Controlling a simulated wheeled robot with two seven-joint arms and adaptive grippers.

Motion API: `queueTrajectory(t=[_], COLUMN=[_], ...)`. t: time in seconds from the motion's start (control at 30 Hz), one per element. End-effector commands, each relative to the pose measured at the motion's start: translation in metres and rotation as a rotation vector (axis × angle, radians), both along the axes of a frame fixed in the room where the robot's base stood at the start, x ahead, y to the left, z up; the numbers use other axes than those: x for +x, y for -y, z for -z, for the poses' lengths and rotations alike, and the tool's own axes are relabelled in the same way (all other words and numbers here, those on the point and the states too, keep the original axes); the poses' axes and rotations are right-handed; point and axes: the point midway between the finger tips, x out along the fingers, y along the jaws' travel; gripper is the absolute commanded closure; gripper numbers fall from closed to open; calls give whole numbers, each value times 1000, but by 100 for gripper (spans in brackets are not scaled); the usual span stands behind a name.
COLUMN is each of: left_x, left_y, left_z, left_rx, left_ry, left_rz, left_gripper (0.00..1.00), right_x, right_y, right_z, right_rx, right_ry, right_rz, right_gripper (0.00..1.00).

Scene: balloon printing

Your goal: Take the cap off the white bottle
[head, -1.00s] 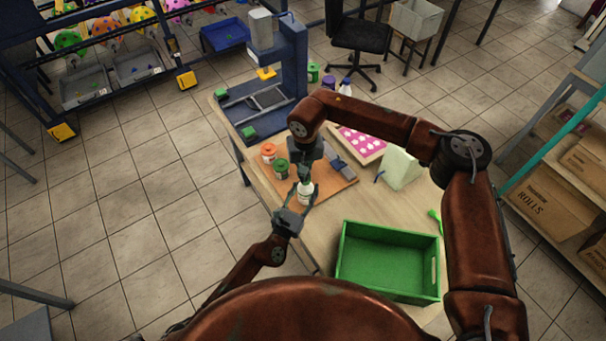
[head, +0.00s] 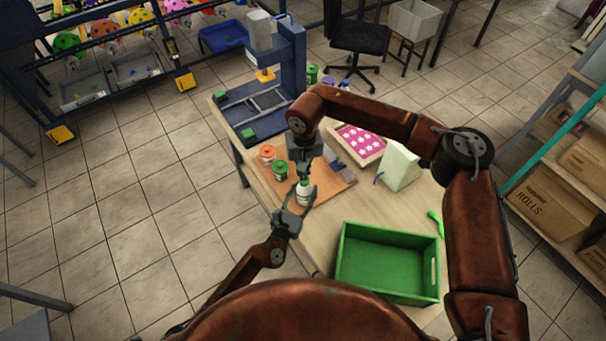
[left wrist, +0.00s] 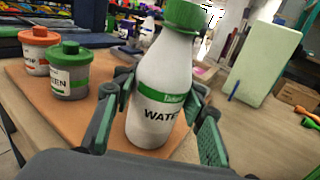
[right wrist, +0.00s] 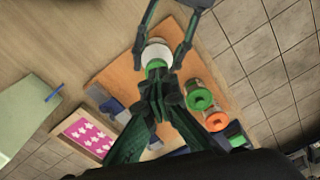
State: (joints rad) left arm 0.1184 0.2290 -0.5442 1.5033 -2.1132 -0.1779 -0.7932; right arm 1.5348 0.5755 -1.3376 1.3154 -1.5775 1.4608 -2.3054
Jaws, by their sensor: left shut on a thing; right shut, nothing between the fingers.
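The white bottle (head: 303,196) has a green label band and a green cap (left wrist: 187,16). It is upright over the front of the orange board (head: 333,185). The cap is on the neck. My left gripper (head: 297,206) is shut on the bottle, and its fingers flank the bottle body (left wrist: 158,95) in the left wrist view. My right gripper (head: 304,178) points down from above, close over the cap. In the right wrist view its fingers (right wrist: 157,82) are shut with nothing between them, beside the green cap (right wrist: 156,64). I cannot tell whether they touch it.
An orange-capped jar (head: 267,153) and a green-capped jar (head: 280,170) stand on the board just left of the bottle. A green crate (head: 388,240) fills the front of the table. A pink patterned tray (head: 361,141) and a pale green block (head: 399,166) are to the right.

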Motion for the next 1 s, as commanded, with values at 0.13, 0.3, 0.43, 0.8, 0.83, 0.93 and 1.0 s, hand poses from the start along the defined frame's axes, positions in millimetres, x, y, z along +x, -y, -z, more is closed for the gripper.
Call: queueTrajectory(t=[0.13, 0.3, 0.43, 0.8, 0.83, 0.93, 1.0], left_x=[0, 0, 0, 0, 0, 0, 0], left_y=[0, 0, 0, 0, 0, 0, 0], left_z=[0, 0, 0, 1, 1, 1, 1], left_rx=[0, 1, 1, 1, 1, 1, 1], left_ry=[0, -1, -1, -1, -1, -1, -1], left_rz=[0, 1, 1, 1, 1, 1, 1], left_gripper=[100, 100, 100, 100, 100, 63, 58], right_x=[0, 0, 0, -2, -2, -2, -2], right_y=[0, 0, -1, -1, -1, -1, -1], right_z=[-1, -2, -10, -41, -41, -41, -41], right_rx=[1, 1, 3, 1, 1, 1, 1], right_ry=[1, 1, 4, 1, 1, 1, 1], right_rz=[0, 0, 0, 0, 0, 0, 0], right_gripper=[100, 100, 100, 100, 100, 100, 100])
